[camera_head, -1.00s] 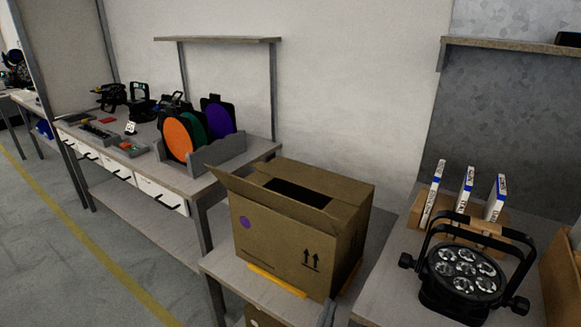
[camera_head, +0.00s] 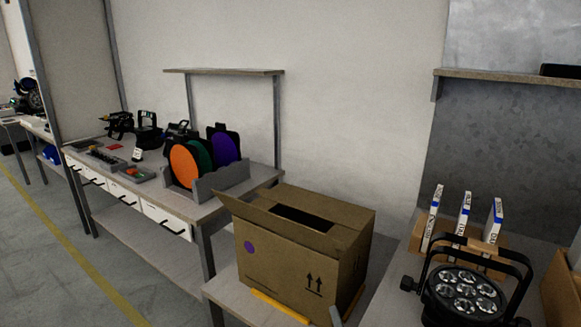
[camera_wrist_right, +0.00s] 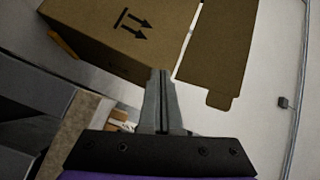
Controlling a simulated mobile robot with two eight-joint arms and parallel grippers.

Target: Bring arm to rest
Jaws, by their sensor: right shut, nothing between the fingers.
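My right gripper (camera_wrist_right: 161,76) is shut and empty in the wrist view, its two grey fingers pressed together. In the head view only a small grey tip of it (camera_head: 336,315) shows at the bottom edge, in front of the cardboard box (camera_head: 285,262). The box also fills the top left of the wrist view (camera_wrist_right: 110,35), with an open flap (camera_wrist_right: 218,50) beside it. I cannot tell whether the fingertips touch the box. My left gripper is not in view.
The box stands on a table with a yellow strip (camera_head: 280,306) under its front edge. A black par can (camera_head: 464,292) and upright white-blue boxes (camera_head: 465,215) are at right. A workbench (camera_head: 205,212) with coloured discs (camera_head: 185,166) is at left; the floor (camera_head: 45,270) there is clear.

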